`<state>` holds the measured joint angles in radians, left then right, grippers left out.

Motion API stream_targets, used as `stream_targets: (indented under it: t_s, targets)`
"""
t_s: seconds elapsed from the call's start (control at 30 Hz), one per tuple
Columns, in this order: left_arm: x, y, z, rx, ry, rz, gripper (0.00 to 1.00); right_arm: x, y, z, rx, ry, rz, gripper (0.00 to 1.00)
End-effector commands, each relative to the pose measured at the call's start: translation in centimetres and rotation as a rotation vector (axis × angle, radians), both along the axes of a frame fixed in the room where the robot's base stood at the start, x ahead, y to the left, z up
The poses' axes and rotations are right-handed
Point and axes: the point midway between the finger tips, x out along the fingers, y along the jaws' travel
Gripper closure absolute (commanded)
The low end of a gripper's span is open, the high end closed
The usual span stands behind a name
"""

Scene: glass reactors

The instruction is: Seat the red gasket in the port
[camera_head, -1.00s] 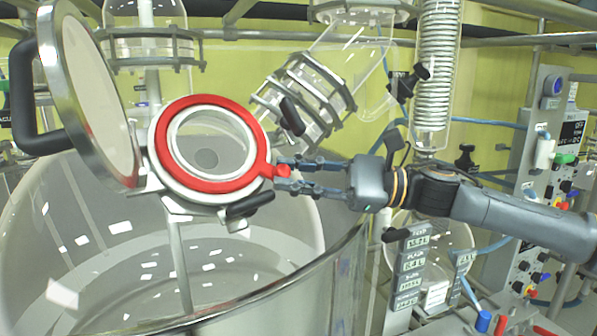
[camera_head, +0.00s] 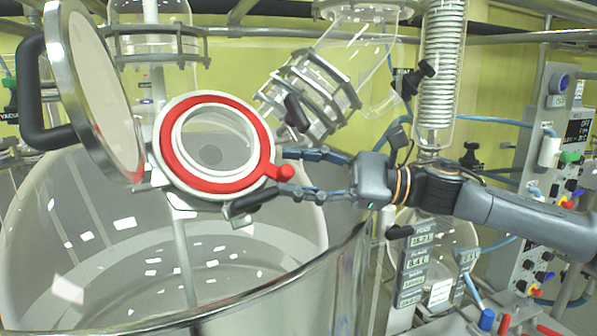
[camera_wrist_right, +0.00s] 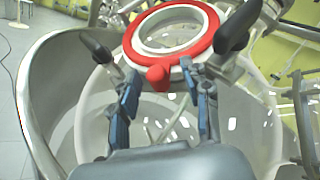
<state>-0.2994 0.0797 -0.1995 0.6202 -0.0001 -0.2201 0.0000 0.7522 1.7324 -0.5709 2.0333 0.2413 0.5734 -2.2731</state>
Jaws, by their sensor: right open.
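The red gasket (camera_head: 258,165) is a flat ring with a short tab (camera_head: 284,172). It lies on the white rim of the round port (camera_head: 164,122), around the port's opening. It also shows in the right wrist view (camera_wrist_right: 205,45). My right gripper (camera_head: 282,172) is open, with one finger above the tab and one below it in the head view. In the right wrist view the fingers (camera_wrist_right: 161,76) stand on either side of the tab, apart from it. My left gripper is not in view.
The port's hinged lid (camera_head: 95,90) stands open on the left with a black handle (camera_head: 28,95). A black clamp knob (camera_head: 252,200) sits below the port. The large glass vessel (camera_head: 290,300) lies beneath. A control panel (camera_head: 545,170) stands at the right.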

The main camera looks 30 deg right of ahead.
Motion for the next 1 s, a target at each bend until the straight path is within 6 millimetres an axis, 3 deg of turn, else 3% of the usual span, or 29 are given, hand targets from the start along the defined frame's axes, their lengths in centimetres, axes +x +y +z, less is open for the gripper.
stream_targets:
  t_s: [0.27,0.7,1.0]
  targets:
    - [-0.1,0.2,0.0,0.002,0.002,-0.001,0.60,-0.6,-1.0,-0.2,-0.005,0.002,-0.002,0.52]
    - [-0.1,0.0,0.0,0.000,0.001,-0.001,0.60,-5.4,-7.7,-1.1,0.000,-0.001,-0.005,0.52]
    - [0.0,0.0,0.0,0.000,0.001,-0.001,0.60,-6.9,-9.7,-1.5,0.001,0.000,-0.001,0.52]
